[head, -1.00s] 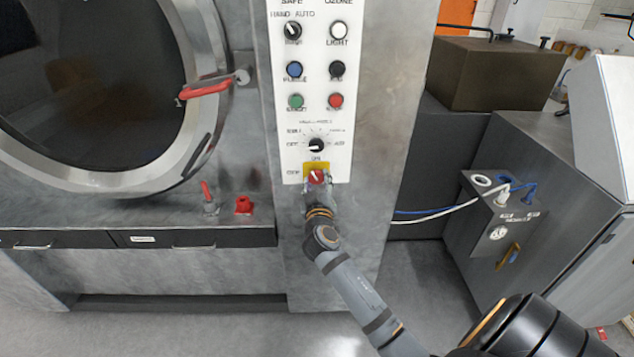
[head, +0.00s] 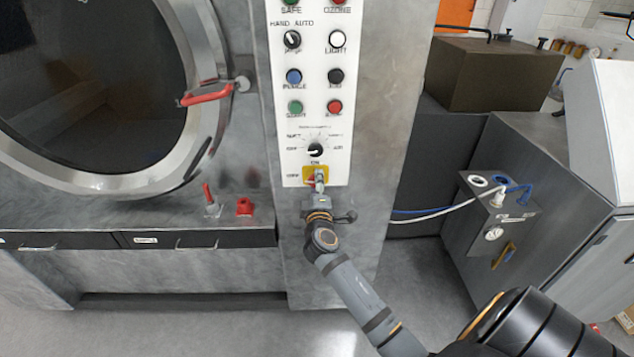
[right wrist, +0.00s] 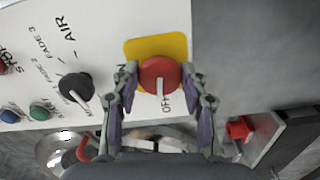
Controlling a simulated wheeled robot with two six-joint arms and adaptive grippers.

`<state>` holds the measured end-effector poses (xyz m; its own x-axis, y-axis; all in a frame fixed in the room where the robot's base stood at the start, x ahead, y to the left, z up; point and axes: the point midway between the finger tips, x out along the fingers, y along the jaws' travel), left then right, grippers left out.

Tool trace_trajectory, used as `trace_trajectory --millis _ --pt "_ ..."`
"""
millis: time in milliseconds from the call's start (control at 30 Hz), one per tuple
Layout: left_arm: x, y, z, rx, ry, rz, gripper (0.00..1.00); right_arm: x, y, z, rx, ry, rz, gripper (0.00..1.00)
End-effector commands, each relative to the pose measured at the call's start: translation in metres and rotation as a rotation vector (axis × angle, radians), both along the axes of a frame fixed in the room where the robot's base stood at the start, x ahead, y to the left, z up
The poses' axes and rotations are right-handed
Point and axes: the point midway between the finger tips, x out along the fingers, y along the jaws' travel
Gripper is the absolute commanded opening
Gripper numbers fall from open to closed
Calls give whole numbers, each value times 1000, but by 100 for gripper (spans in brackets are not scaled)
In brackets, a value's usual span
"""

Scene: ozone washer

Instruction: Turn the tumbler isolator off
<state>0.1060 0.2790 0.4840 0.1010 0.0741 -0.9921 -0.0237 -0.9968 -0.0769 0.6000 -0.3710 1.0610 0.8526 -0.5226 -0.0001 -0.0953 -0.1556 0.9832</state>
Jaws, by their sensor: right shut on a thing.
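The tumbler isolator is a round red knob (head: 311,181) on a yellow plate (head: 323,169), low on the white control panel. In the right wrist view the red knob (right wrist: 158,71) sits between the two fingertips of my right gripper (right wrist: 160,76), which is shut on it. The knob's white mark points down there, towards the OFF label. ON is printed at the left, partly hidden by a finger. In the head view my right gripper (head: 319,185) covers part of the knob. My left gripper is not in view.
A black selector knob (head: 315,149) and several coloured buttons are above the isolator. The washer's round door with a red handle (head: 207,94) is at the left. A grey cabinet (head: 545,160) with hoses stands at the right.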

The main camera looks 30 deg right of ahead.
Motion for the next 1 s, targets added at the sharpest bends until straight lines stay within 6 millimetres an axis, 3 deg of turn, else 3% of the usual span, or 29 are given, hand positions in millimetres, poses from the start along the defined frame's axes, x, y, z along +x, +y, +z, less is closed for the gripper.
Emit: trace_trajectory --millis 400,967,1000 --pt "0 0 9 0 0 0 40 0 0 0 -149 92 1 13" --pt "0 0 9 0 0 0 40 0 0 0 -171 106 0 13" --pt "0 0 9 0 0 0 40 0 0 0 -170 105 0 50"
